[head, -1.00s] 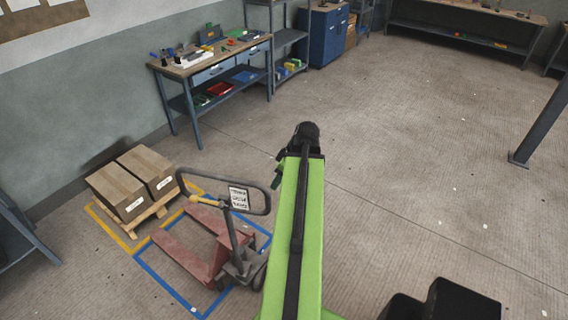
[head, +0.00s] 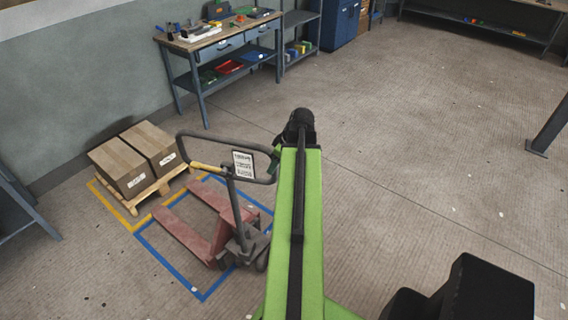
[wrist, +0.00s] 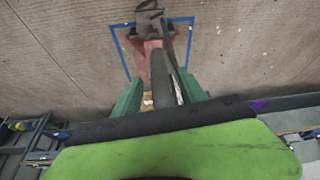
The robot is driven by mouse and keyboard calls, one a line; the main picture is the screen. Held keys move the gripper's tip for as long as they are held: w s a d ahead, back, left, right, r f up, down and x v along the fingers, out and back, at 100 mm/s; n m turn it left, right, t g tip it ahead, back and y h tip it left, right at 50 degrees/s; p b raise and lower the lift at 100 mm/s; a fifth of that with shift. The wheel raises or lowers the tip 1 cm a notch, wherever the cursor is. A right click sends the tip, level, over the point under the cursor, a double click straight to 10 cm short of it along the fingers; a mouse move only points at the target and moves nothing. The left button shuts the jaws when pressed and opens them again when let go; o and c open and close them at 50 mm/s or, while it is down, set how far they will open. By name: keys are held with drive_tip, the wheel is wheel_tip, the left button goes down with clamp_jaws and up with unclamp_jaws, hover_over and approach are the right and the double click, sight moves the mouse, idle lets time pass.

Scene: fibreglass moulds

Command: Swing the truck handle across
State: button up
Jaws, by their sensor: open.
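The red pallet truck (head: 192,238) stands inside a blue floor outline. Its upright dark shaft carries a looped grey handle (head: 213,138) with a white label and a yellow lever. My gripper (head: 274,160) is at the right end of the handle loop, mostly hidden behind my green arm. In the wrist view my two green fingers (wrist: 160,92) are open, one on each side of a dark bar of the handle (wrist: 161,76). I cannot tell whether they touch it. The truck's base (wrist: 148,22) shows beyond them.
A pallet with two cardboard boxes (head: 133,158) stands left of the truck in a yellow outline. A workbench (head: 216,42) with tools and trays stands along the back wall. The floor (head: 430,150) to the right is clear up to a dark post (head: 551,125).

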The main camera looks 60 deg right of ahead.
drive_tip(key=shift+b+x, duration=0.6)
drive_tip(key=shift+x, duration=0.65)
clamp_jaws()
idle(0.5)
